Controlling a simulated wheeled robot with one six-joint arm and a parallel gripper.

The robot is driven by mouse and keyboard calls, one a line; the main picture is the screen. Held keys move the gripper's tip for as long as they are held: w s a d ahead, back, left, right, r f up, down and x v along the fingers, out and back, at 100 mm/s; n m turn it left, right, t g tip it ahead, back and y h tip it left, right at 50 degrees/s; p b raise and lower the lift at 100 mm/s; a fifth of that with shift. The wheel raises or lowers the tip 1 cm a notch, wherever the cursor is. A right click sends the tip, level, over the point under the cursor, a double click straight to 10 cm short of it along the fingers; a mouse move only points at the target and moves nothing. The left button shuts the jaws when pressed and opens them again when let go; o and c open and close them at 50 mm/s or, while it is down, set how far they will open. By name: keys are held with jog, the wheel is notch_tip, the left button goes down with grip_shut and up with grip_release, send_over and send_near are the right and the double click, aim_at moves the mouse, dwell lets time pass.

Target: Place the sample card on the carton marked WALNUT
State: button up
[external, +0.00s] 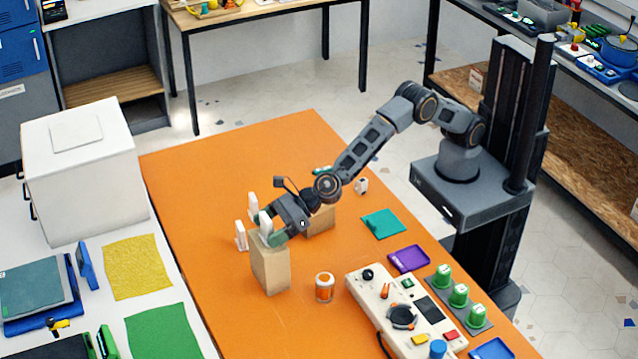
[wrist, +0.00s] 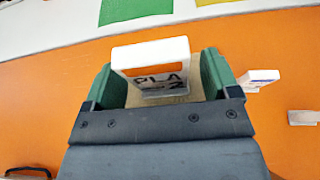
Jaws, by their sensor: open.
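My gripper (wrist: 165,85) has green fingers and is open, low over the tan carton (external: 271,268) near the middle of the orange table. A white card with dark lettering that reads "PLA" and "2" (wrist: 151,62) stands between the fingers in the wrist view. It also shows as a white upright piece by the fingers in the external view (external: 265,222). The card seems to stand on the carton's top, but I cannot see its lower edge clearly. A second tan carton (external: 321,221) stands behind the wrist, partly hidden. No WALNUT marking is readable on either carton.
Other white upright pieces (external: 240,237) stand left of the carton. A control panel (external: 405,310), green-topped items (external: 459,295), a purple tray (external: 408,259) and a teal mat (external: 383,224) occupy the right side. The table's back left is clear.

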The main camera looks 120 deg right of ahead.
jog(key=b+v, duration=0.3)
jog(key=v, duration=0.8)
jog(key=s+d+r+m+g+h, duration=0.3)
jog(key=s+d+m+g+h, duration=0.15)
jog(key=s+d+m, duration=1.25)
jog(key=s+a+f+m+g+y, duration=0.1)
jog(key=s+f+m+g+y, duration=0.1)
jog(key=s+m, duration=0.7)
jog(key=s+a+f+m+g+y, duration=0.2)
jog(key=s+f+m, duration=0.3)
jog(key=s+m, duration=0.5)
jog(key=shift+s+a+g+y, duration=0.15)
jog(key=shift+s+g+y, duration=0.2)
jog(key=shift+s+g, duration=0.3)
jog(key=shift+w, duration=0.15)
